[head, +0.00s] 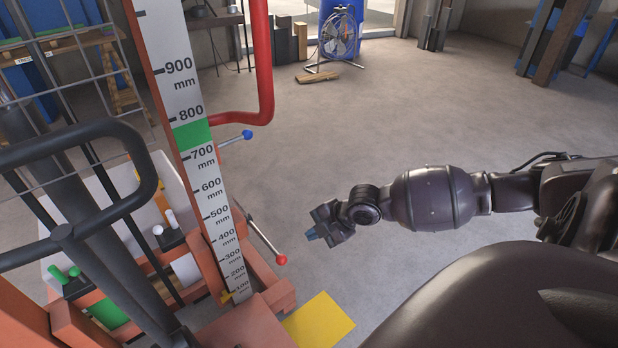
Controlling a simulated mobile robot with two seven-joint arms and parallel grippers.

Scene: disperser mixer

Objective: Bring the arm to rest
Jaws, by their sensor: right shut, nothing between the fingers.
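My right arm comes in from the right and reaches toward the middle of the picture. My right gripper (313,236) is shut and empty, in the air over the grey floor. It is to the right of the machine's height scale (215,188) and apart from the red-knobbed lever (281,259). My left gripper is not in view.
The disperser mixer stands at the left, with a red pipe (263,70), a blue-knobbed lever (247,134) and a black handle (90,218). A yellow floor patch (322,322) lies by its base. A fan (338,38) stands at the back. The central floor is clear.

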